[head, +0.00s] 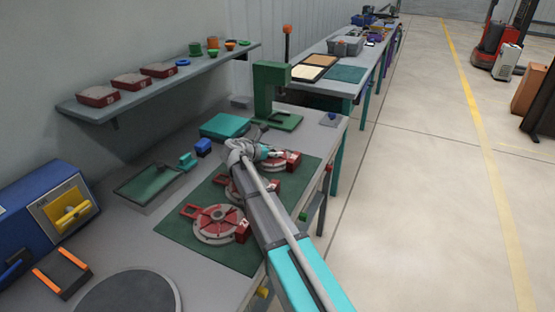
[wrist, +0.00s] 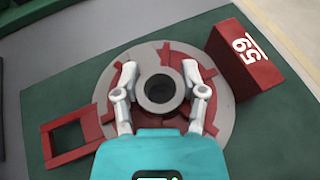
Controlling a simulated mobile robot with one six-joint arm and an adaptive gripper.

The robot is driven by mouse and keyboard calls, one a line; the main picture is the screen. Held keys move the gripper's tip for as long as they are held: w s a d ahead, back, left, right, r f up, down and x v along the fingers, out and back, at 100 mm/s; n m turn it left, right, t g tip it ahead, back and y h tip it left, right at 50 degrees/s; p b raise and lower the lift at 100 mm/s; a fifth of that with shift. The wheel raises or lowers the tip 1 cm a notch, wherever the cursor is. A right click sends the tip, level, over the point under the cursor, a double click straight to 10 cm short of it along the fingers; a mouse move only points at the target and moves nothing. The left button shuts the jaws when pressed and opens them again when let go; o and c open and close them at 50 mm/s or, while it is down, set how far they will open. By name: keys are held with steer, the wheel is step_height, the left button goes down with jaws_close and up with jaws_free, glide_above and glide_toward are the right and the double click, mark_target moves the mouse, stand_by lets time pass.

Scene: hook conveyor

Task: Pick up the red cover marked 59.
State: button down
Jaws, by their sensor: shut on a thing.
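The red cover marked 59 (wrist: 225,62) fills the middle of the wrist view. It is a round grey and red disc with a raised grey ring at its centre, a red block bearing the number on the right and an open red frame on the left. My gripper (wrist: 160,76) has its two fingers on either side of the central ring, shut on it. In the head view my gripper (head: 264,153) is at the farthest cover (head: 287,161) on the green mat; my wrist hides part of it. I cannot tell whether it is lifted.
Two similar covers lie on the green mat (head: 168,232), the nearest one (head: 215,223) fully clear and the middle one (head: 266,187) partly behind my arm. A green press (head: 266,90) stands beyond. A shelf (head: 150,88) runs along the wall at left.

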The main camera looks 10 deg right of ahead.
mark_target(274, 150)
steer(key=shift+r, duration=0.15)
step_height(274, 150, up, 3)
steer(key=p, duration=0.3)
steer(key=shift+r+p, duration=0.1)
steer(key=shift+p, duration=0.2)
steer(key=s+r+p, duration=0.9)
steer(key=s, duration=0.5)
steer(key=shift+d+r, duration=0.25)
steer(key=shift+d, duration=0.2)
